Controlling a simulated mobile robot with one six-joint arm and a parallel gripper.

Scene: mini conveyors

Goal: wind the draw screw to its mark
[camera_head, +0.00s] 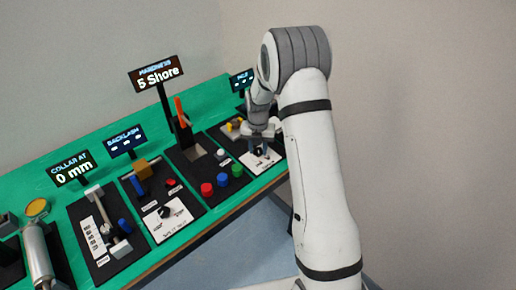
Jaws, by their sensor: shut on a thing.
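My gripper (259,142) is at the right part of the green bench, low over a white dial card (266,161). It is shut on a small dark knob (260,152) on that card, mostly hidden by the jaws. At the left, a black panel (107,262) carries a white scale strip (95,240), a grey bar (96,205) and a blue handle (125,226). The sign (71,170) behind it reads "COLLAR AT 0 mm". No part is labelled as the draw screw, so I cannot tell which it is.
An orange lever (182,112) stands upright. Red (207,189), blue (222,180) and green (237,170) buttons line the front. Another dial (166,212) and a metal cylinder (37,253) lie left.

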